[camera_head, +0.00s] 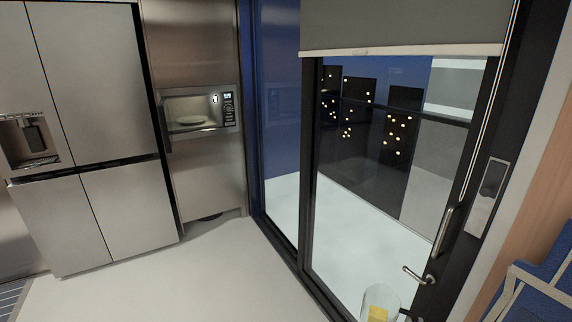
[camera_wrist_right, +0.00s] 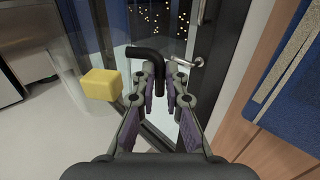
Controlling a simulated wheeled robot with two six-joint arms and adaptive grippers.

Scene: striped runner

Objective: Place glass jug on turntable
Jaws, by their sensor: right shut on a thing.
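The clear glass jug (camera_head: 380,303) is at the bottom edge of the head view, with a yellow block (camera_head: 378,314) showing in it. In the right wrist view, its black handle (camera_wrist_right: 146,54) lies between the fingertips of my right gripper (camera_wrist_right: 164,76), which is shut on it. The yellow block also shows there, left of the handle; the clear glass is hard to make out. The turntable (camera_head: 190,122) is a pale round plate inside the lit microwave (camera_head: 197,110) in the back wall, far from the jug. My left gripper is not in view.
A large steel fridge (camera_head: 95,130) stands left of the microwave. A glass door (camera_head: 385,170) with a metal handle (camera_head: 413,275) is close to the jug. A blue chair or seat (camera_head: 545,270) is at lower right. The pale floor (camera_head: 190,270) before the microwave is clear.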

